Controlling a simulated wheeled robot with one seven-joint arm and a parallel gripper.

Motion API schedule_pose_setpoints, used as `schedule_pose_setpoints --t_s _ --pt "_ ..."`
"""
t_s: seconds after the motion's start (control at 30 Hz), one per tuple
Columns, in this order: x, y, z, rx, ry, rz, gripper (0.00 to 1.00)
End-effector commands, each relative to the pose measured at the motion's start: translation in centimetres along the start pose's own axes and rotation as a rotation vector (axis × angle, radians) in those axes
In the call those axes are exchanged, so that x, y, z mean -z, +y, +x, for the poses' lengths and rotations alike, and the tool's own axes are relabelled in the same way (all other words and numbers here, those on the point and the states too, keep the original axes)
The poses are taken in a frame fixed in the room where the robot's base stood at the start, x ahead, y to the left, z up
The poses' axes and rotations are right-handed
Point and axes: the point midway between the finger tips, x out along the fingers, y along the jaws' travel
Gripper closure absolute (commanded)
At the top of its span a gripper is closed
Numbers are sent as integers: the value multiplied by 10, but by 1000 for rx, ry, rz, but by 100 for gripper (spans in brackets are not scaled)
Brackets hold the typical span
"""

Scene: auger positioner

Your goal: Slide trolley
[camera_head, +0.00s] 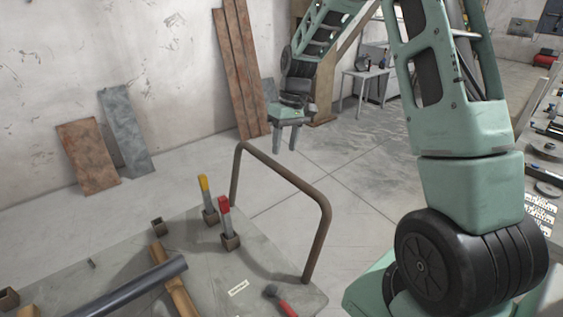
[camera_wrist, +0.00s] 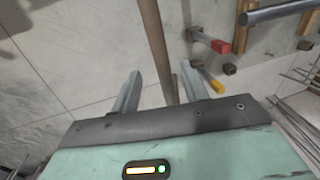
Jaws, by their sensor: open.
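The trolley (camera_head: 195,277) is a flat grey platform at the lower left of the head view, with a brown tubular handle (camera_head: 284,173) rising at its right end. My gripper (camera_head: 285,150) is open and empty, pointing down near the handle's top bar on its far side. In the wrist view the handle (camera_wrist: 151,40) runs between the two parted fingers of my gripper (camera_wrist: 160,68). The fingers do not close on it, and I cannot tell the depth gap. The trolley's deck (camera_wrist: 248,75) lies to the right there.
A yellow-topped tool (camera_head: 206,193) and a red-topped tool (camera_head: 226,216) stand on the deck. A dark pipe (camera_head: 130,287) and a red-handled hammer (camera_head: 280,300) lie there too. Rusty boards (camera_head: 240,75) lean on the wall. The floor beyond the handle is clear.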

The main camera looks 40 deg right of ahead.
Motion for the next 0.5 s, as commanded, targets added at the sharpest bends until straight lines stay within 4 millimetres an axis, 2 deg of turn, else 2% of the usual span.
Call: schedule_pose_setpoints --t_s 0.2,0.3,0.5 --pt "-1 -1 40 1 -3 0 56" --pt "-1 -1 53 2 -3 0 56" --pt "0 -1 64 0 -1 0 56"
